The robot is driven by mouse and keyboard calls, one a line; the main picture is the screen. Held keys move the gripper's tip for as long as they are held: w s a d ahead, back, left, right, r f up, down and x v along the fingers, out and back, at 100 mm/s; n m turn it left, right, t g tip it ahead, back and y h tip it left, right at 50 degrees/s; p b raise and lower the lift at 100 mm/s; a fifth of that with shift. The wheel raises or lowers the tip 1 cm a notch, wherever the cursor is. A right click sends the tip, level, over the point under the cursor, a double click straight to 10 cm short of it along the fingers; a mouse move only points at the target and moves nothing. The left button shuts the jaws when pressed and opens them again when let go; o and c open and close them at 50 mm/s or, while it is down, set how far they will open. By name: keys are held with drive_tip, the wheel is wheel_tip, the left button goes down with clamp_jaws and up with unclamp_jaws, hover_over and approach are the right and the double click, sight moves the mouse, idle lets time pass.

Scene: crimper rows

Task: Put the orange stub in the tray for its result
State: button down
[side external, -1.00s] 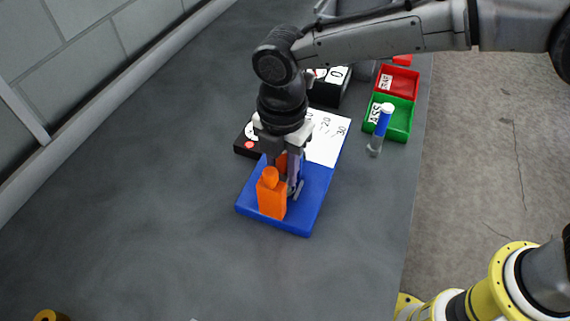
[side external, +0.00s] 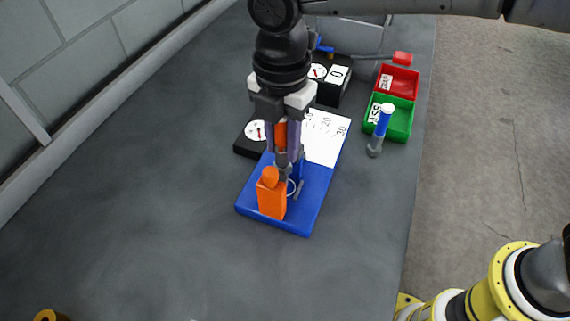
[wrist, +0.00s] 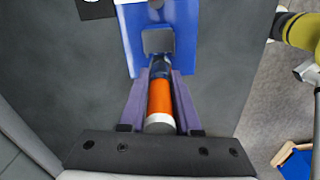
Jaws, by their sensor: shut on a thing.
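The orange stub (wrist: 159,100) is a short cylinder with a light grey end and a dark blue part at its far end. My gripper (wrist: 161,76) is shut on it, one finger along each side. In the side view my gripper (side external: 286,165) is above a blue base, with orange (side external: 280,134) showing between its fingers. The green tray (side external: 402,133), its label reading about "PASS", and the red tray (side external: 411,80), its label partly legible as "SCRAP", stand at the back right. I see no stub in either.
The blue base (side external: 299,222) bears an orange block (side external: 271,198) close to my fingers. A white numbered card (side external: 324,140) and black dial boxes (side external: 243,147) (side external: 329,91) lie behind. The left tabletop is clear.

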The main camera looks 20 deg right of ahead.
drive_tip(key=shift+r, duration=0.65)
